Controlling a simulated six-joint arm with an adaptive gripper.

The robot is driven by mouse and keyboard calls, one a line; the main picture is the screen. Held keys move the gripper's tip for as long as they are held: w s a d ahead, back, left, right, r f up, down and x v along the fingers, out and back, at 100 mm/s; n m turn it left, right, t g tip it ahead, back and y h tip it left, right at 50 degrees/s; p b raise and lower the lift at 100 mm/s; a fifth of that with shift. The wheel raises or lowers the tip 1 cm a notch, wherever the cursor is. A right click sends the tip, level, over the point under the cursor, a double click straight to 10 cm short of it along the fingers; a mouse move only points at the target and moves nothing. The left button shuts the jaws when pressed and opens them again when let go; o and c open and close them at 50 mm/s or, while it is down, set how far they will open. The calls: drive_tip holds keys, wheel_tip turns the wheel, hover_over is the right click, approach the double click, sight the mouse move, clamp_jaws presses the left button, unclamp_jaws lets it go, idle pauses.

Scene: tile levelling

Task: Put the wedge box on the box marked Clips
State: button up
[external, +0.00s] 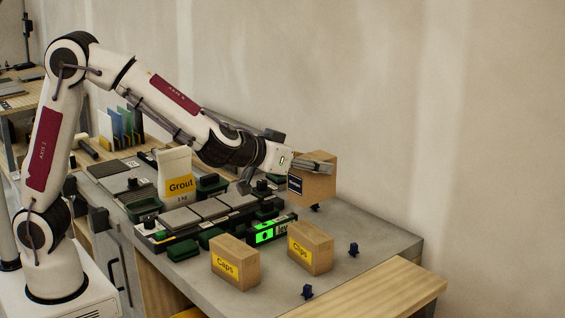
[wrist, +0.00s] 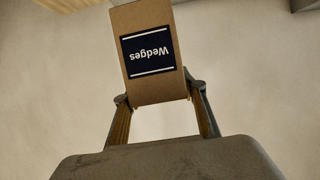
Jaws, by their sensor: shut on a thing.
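The wedge box (external: 318,181) is brown cardboard with a dark blue label. In the wrist view the box (wrist: 155,90) shows its label reading "Wedges", upside down. My gripper (external: 312,168) is shut on it and holds it in the air above the back part of the bench. The fingers (wrist: 160,98) grip its two sides in the wrist view. The box marked Clips (external: 311,248), brown with a yellow label, stands upright on the bench, below the held box in the picture. Its top is bare.
A similar box marked Caps (external: 234,263) stands just left of the Clips box. Behind them are a level with a green display (external: 265,233), grey tiles (external: 210,209) and a Grout bag (external: 176,180). Small dark blue pieces (external: 353,249) lie on the bench (external: 385,248), otherwise clear at right.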

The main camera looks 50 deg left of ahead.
sight(311, 197)
drive_tip(key=shift+f, duration=2.35)
drive_tip(key=shift+f, duration=0.1)
drive_tip(key=shift+f, duration=1.8)
drive_tip(key=shift+f, duration=0.15)
drive_tip(key=o, duration=1.2)
drive_tip(key=shift+o, duration=0.2)
drive_tip(key=shift+r, duration=0.2)
drive_tip(key=v, duration=1.2)
